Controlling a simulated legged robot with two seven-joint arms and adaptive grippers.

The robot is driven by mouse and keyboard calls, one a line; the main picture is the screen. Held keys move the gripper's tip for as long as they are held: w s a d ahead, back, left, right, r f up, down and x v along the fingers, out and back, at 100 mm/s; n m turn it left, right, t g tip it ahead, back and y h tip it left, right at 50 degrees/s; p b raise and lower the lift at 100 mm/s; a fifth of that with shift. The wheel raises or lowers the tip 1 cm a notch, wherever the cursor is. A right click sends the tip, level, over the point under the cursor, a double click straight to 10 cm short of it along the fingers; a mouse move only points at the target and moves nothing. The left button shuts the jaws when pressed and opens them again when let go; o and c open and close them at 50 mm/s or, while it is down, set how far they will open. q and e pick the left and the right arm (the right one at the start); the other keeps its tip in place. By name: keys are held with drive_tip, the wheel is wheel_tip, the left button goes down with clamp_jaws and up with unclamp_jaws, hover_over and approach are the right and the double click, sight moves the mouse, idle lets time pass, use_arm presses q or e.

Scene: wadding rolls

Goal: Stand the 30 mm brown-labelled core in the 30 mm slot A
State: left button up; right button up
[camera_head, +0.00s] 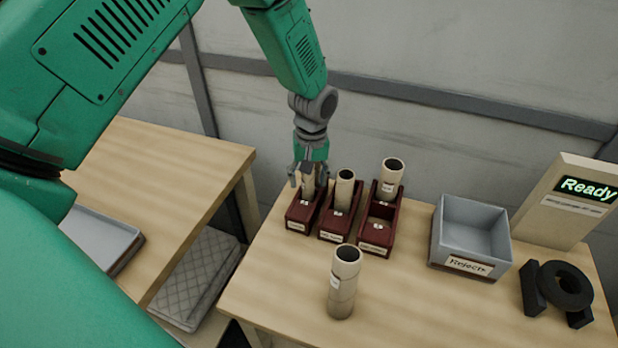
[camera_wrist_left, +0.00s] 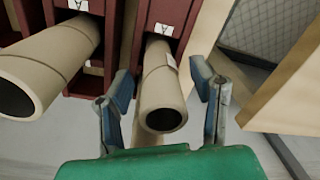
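Three dark-red racks stand in a row on the table: left (camera_head: 297,226), middle (camera_head: 327,235) and right (camera_head: 372,248). Each has a beige core upright in it: the left core (camera_head: 308,188), the middle core (camera_head: 344,190) and the right core (camera_head: 389,180). Another beige core (camera_head: 343,285) stands on the table in front. Label colours and diameters are too small to tell. My left gripper (camera_head: 308,172) is open around the left core; the left wrist view shows this core (camera_wrist_left: 162,90) between the fingers, with gaps on both sides. "A" marks show on two racks there.
A grey reject bin (camera_head: 470,232) stands to the right of the racks. Farther right are a "Ready" display (camera_head: 586,189) and a black ring-shaped object (camera_head: 565,287). A side table (camera_head: 165,190) with a grey tray (camera_head: 98,240) is at left. The table front right of the loose core is clear.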

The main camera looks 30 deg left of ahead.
use_arm(q)
drive_tip(key=r, duration=1.2)
drive_tip(key=shift+w+d, duration=0.2)
drive_tip(key=shift+w, duration=0.05)
